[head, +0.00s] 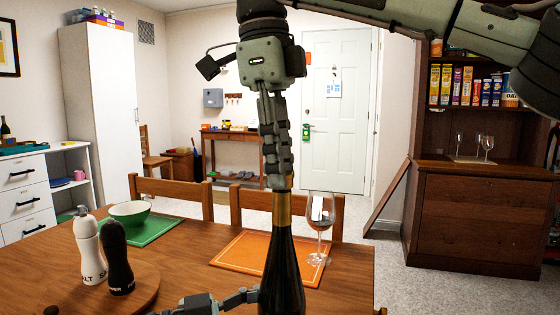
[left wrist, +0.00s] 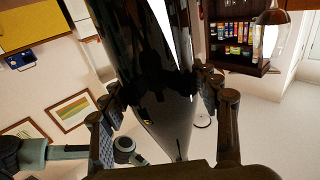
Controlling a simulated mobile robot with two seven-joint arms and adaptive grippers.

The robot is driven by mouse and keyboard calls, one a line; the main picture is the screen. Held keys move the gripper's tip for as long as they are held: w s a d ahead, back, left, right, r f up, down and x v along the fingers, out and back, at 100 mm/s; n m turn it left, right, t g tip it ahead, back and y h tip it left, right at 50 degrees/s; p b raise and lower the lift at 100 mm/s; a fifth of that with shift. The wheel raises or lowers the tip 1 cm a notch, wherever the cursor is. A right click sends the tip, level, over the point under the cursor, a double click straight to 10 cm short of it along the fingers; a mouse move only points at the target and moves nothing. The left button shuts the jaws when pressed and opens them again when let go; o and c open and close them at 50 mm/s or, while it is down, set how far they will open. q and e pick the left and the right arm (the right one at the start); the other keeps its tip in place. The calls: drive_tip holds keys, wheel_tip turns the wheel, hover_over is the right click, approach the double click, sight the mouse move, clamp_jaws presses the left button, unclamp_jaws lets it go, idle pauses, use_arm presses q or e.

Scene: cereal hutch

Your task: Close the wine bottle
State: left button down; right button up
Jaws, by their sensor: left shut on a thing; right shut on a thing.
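The wine bottle (head: 283,262) is dark with a gold neck and stands upright at the front of the head view. My left gripper (head: 258,297) comes in low from the left and is shut on the bottle's body. In the left wrist view the dark bottle (left wrist: 155,75) fills the space between the fingers of my left gripper (left wrist: 160,110). My right gripper (head: 278,178) points down right over the bottle's mouth. It is shut on a small tan piece that looks like the cork (head: 289,181), mostly hidden by the fingers, at the top of the neck.
A wine glass (head: 320,222) stands on the orange placemat (head: 236,249) close behind the bottle. White and black shakers (head: 118,262) stand on a round wooden board (head: 148,283) at left. A bowl (head: 130,211) sits on a green placemat (head: 160,226). Chairs (head: 250,203) line the table's far side.

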drive_tip(key=m, duration=0.5)
drive_tip(key=shift+w+m+g, duration=0.1)
drive_tip(key=shift+m+g, duration=0.3)
drive_tip(key=m, duration=0.5)
drive_tip(key=shift+d+y, duration=0.15)
drive_tip(key=shift+y, duration=0.25)
drive_tip(key=m, duration=0.5)
drive_tip(key=shift+y, duration=0.3)
drive_tip(key=m, duration=0.5)
drive_tip(key=shift+d+y, duration=0.1)
drive_tip(key=shift+y, duration=0.2)
drive_tip(key=m, duration=0.2)
drive_tip(key=shift+m, duration=0.4)
drive_tip(key=m, duration=0.4)
drive_tip(key=shift+d+m+y, duration=0.1)
drive_tip(key=shift+m+y, duration=0.2)
drive_tip(key=shift+m, duration=0.1)
drive_tip(key=m+t, duration=0.1)
drive_tip(key=m, duration=0.5)
drive_tip(key=shift+m, duration=0.3)
drive_tip(key=o, duration=0.7)
